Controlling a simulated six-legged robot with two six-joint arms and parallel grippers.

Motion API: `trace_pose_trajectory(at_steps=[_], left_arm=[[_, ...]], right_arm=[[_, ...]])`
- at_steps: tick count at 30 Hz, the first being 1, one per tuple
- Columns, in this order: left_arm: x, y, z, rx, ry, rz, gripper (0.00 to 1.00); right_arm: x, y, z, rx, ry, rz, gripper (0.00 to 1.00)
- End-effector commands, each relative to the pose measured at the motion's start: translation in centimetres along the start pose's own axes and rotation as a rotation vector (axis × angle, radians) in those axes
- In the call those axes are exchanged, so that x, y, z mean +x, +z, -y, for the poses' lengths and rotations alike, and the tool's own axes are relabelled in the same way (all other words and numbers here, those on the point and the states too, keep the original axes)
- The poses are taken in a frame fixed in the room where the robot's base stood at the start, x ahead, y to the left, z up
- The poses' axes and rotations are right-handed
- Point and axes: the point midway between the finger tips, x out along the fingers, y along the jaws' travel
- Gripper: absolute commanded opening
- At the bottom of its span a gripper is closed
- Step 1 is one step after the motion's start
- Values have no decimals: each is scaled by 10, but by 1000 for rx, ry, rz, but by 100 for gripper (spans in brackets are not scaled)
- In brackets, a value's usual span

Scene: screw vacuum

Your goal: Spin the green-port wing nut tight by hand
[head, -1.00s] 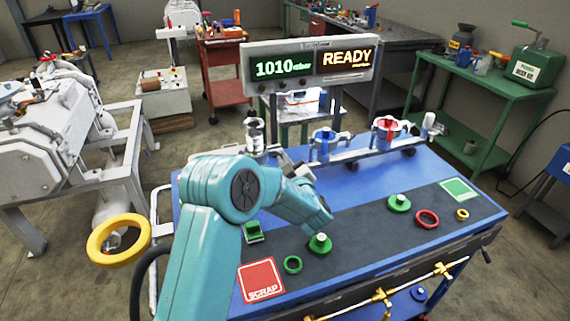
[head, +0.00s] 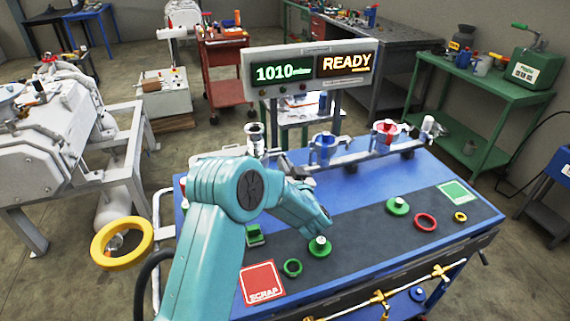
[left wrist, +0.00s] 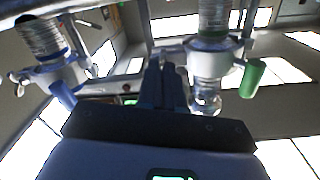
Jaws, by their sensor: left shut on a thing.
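My left gripper (left wrist: 166,78) shows in the left wrist view with its dark fingers close together, reaching up beside the green port's clamp (left wrist: 209,58). They are shut on the small wing nut at the clamp's side, which the fingers almost wholly hide. A green handle (left wrist: 253,78) sticks out on the clamp's other side. In the head view my teal left arm covers the gripper and the lower part of the green port; a metal fitting (head: 255,138) shows above the arm. My right gripper is not in view.
The blue port (head: 324,148) and red port (head: 386,135) stand along the rail to the right. The display (head: 310,67) reads 1010 and READY. Green caps and rings and a red ring (head: 425,222) lie on the dark mat. A red SCRAP square (head: 262,282) is at the front.

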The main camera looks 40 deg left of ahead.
Motion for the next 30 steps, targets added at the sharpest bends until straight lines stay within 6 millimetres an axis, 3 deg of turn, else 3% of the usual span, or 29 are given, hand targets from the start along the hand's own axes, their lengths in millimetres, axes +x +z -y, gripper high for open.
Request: trace_pose_trajectory(at_steps=[12,28,30], left_arm=[[-1,1,-1,181,5,4,0],[-1,2,-1,205,5,4,0],[-1,2,-1,204,5,4,22]], right_arm=[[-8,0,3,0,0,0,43],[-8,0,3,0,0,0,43],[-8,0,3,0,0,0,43]])
